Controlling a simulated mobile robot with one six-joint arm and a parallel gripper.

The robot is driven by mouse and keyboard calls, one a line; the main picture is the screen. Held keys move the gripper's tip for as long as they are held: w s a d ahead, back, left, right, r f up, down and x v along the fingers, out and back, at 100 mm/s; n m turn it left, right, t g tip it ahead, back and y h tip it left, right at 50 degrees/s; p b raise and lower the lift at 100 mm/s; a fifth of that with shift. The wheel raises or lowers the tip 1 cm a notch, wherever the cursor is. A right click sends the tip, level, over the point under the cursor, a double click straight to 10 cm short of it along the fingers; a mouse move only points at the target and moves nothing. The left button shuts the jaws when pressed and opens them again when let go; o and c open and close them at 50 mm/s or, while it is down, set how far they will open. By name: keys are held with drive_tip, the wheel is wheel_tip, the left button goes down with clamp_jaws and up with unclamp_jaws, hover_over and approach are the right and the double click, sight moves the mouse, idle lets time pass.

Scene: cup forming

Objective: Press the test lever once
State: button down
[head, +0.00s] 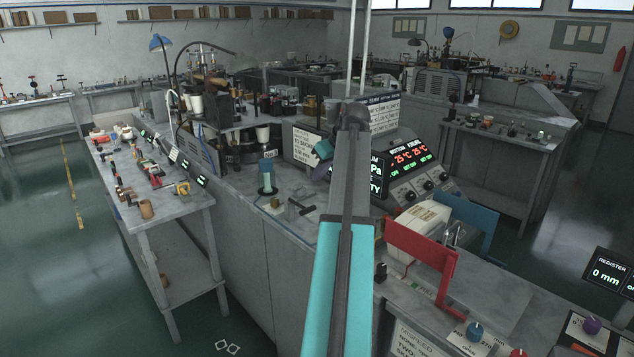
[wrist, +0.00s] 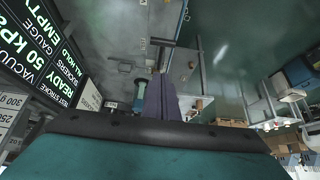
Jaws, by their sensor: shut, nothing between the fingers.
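A dark T-shaped handle (head: 300,207), which looks like the test lever, stands on the bench near its front edge in the head view. In the wrist view a dark bar (wrist: 176,43) beyond the fingertips looks like the same handle. My gripper (head: 320,160) is at the end of my arm, above the bench and behind the handle in the head picture. In the wrist view its purple fingers (wrist: 160,98) are shut together and empty. The fingers look apart from the handle. The arm hides part of the bench.
A vacuum display (head: 375,177) stands right of my gripper; the wrist view reads 50 kPa, READY, EMPTY. A teal-and-clear cylinder (head: 267,177) stands left of the handle. A red bracket (head: 420,250) and blue panel (head: 468,222) are at right. A side table (head: 150,215) is at left.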

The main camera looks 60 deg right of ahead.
drive_tip(key=p, duration=0.3)
hover_over(309, 210)
wheel_tip(309, 210, down, 8)
drive_tip(key=shift+w+d+r, duration=0.1)
drive_tip(key=shift+w+d, duration=0.05)
drive_tip(key=shift+s+f+p, duration=0.2)
drive_tip(key=shift+f+p, duration=0.4)
drive_tip(key=shift+f, duration=0.2)
drive_tip(key=shift+s+f+p, duration=0.25)
drive_tip(key=shift+f+p, duration=0.2)
drive_tip(key=shift+f, duration=0.7)
